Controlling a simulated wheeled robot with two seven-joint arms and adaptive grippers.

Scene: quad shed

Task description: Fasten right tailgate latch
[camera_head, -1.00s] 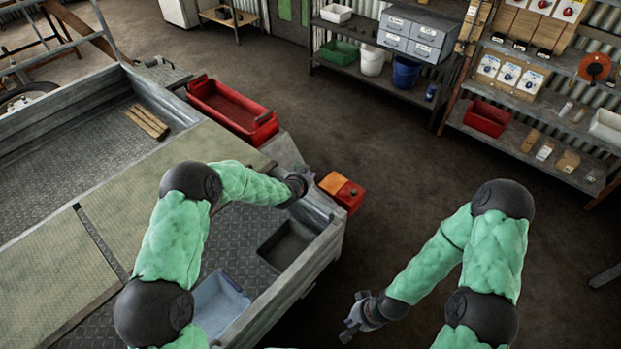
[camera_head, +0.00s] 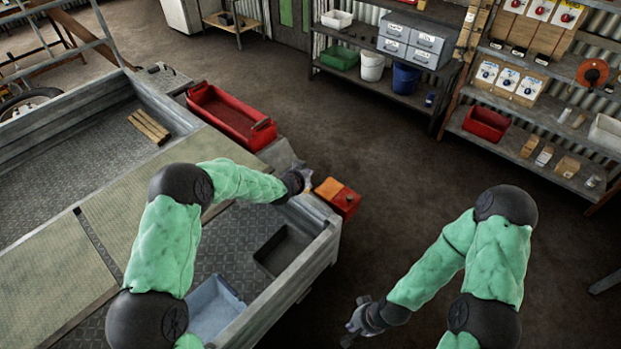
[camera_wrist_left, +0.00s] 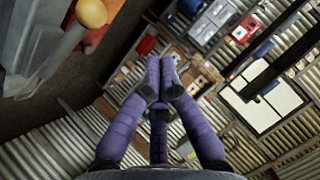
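The tailgate (camera_head: 290,290) of the cargo bed runs along the bed's right side in the head view, and it looks raised. My left gripper (camera_head: 305,181) is at its far corner, by an orange-and-red box (camera_head: 338,196). In the left wrist view a latch lever with a yellow knob (camera_wrist_left: 91,13) is at the upper left, apart from the fingers. The left gripper's fingers (camera_wrist_left: 160,68) come together at the tips with nothing seen between them. My right gripper (camera_head: 350,325) hangs over the floor, its fingers apart and empty. The latch is not clear in the head view.
A red tray (camera_head: 232,112) sits at the bed's far edge. A dark bin (camera_head: 283,250) and a blue-grey bin (camera_head: 213,308) lie inside the tailgate. Shelves (camera_head: 550,120) stand at the back right. The floor (camera_head: 400,180) between is clear.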

